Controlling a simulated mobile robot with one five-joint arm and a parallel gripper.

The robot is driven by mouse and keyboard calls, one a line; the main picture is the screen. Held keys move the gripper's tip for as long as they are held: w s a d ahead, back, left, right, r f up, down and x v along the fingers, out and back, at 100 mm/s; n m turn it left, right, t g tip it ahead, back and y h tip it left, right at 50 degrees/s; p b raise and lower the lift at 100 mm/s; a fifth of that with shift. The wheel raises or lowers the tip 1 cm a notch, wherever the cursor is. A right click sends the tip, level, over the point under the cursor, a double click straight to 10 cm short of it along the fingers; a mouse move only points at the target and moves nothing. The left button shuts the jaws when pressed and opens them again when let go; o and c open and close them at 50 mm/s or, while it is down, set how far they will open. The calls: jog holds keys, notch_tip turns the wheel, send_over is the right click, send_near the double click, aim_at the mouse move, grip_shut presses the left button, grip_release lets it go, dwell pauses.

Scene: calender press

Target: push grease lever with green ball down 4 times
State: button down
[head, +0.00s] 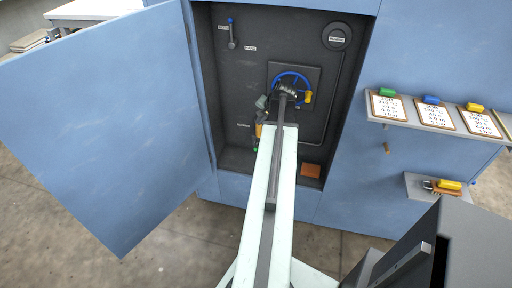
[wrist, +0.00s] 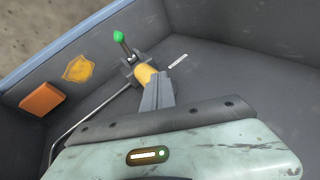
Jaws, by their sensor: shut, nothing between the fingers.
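The grease lever's green ball (wrist: 119,36) shows at the upper left of the wrist view, on a thin dark rod rising from a dark bracket (wrist: 133,66). In the head view a small green spot, apparently the ball (head: 256,149), shows just left of my arm. A yellow cylinder (wrist: 146,75) sits beside the bracket. My gripper (wrist: 158,85) is shut and empty, its grey fingers pointing toward the yellow cylinder and overlapping it. I cannot tell if they touch. The ball stands apart, beyond the fingertips. My arm hides part of the lever area in the head view.
The open blue door (head: 95,120) stands left of the dark cabinet recess. A blue handwheel (head: 291,76) is behind my arm's end. An orange block (head: 311,170) lies at the recess's lower right. A thin pipe (wrist: 95,112) runs beside the bracket. Tag cards sit on a shelf (head: 425,127) at right.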

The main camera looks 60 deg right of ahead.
aim_at(256, 148)
jog(key=shift+w+a+f, duration=0.1)
jog(key=a+f+b, duration=0.3)
jog(key=f+b, duration=0.5)
jog(key=shift+s, duration=0.45)
dwell(1.6)
jog(key=shift+a+f+b, duration=0.15)
jog(key=shift+f+b, duration=0.25)
jog(key=shift+b, duration=0.1)
jog(key=shift+s+a+f+b, duration=0.1)
jog(key=shift+a+f+b, duration=0.2)
jog(key=shift+f+b, duration=0.55)
jog(key=shift+s+a+f+b, duration=0.1)
jog(key=shift+a+f+b, duration=0.2)
jog(key=shift+f+b, duration=0.5)
dwell(1.3)
jog(key=shift+r, duration=0.1)
dwell(0.5)
jog(key=shift+w+d+r+p, duration=0.1)
jog(key=shift+d+r+p, duration=0.15)
jog(key=shift+r+p, duration=0.45)
jog(key=shift+w+d+r+p, duration=0.1)
jog(key=shift+d+r+p, duration=0.15)
jog(key=shift+r+p, duration=0.35)
jog(key=shift+d+r+p, duration=0.25)
jog(key=shift+r+p, duration=0.35)
jog(key=shift+p, duration=0.15)
